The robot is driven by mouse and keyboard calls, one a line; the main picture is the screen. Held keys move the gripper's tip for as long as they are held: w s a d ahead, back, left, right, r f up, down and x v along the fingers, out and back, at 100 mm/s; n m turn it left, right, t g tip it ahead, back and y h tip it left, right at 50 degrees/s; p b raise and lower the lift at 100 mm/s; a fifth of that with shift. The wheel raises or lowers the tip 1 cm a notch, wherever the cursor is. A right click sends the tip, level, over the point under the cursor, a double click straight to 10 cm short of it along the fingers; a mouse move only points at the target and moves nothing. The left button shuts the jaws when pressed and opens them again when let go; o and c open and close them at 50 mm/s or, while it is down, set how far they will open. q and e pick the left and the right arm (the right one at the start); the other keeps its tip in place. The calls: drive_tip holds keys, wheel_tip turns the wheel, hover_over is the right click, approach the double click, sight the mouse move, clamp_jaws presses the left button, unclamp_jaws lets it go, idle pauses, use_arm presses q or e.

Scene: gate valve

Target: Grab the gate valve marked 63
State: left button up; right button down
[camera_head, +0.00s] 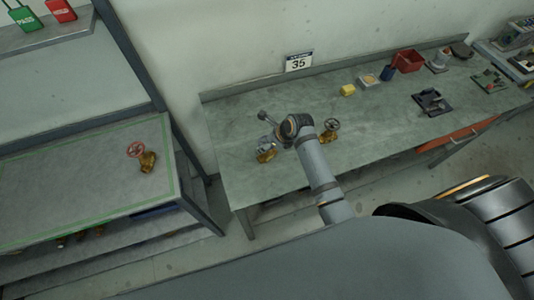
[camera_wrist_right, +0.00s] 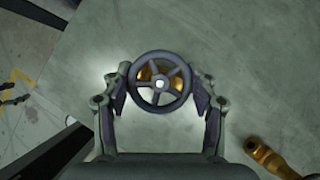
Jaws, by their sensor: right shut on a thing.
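A gate valve with a grey handwheel and brass body (camera_head: 266,156) stands on the workbench near its left end. My right gripper (camera_head: 268,144) is over it, and my arm partly covers it. In the right wrist view my right gripper (camera_wrist_right: 162,90) has a finger on each side of the grey handwheel (camera_wrist_right: 160,82) and is shut on the valve. A second brass valve with a dark wheel (camera_head: 330,131) stands to the right, and its brass end (camera_wrist_right: 270,158) shows in the wrist view. A third, red-wheeled valve (camera_head: 147,158) stands on the left table. No 63 is legible. My left gripper is out of view.
The workbench (camera_head: 235,110) carries a yellow block (camera_head: 347,90), a red bin (camera_head: 408,61) and a dark fixture (camera_head: 431,102) farther right. A sign reading 35 (camera_head: 299,62) is at the back. The green-outlined left table (camera_head: 70,185) is mostly bare.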

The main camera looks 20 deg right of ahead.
drive_tip(key=shift+w+r, duration=0.1)
drive_tip(key=shift+r, duration=0.05)
drive_tip(key=shift+r+b, duration=0.75)
drive_tip(key=shift+r, duration=0.2)
drive_tip(key=s+d+r+b, duration=0.2)
drive_tip(key=s+d+r, duration=0.1)
drive_tip(key=s+r, duration=0.7)
drive_tip(key=s, duration=0.3)
drive_tip(key=shift+s+r, duration=0.4)
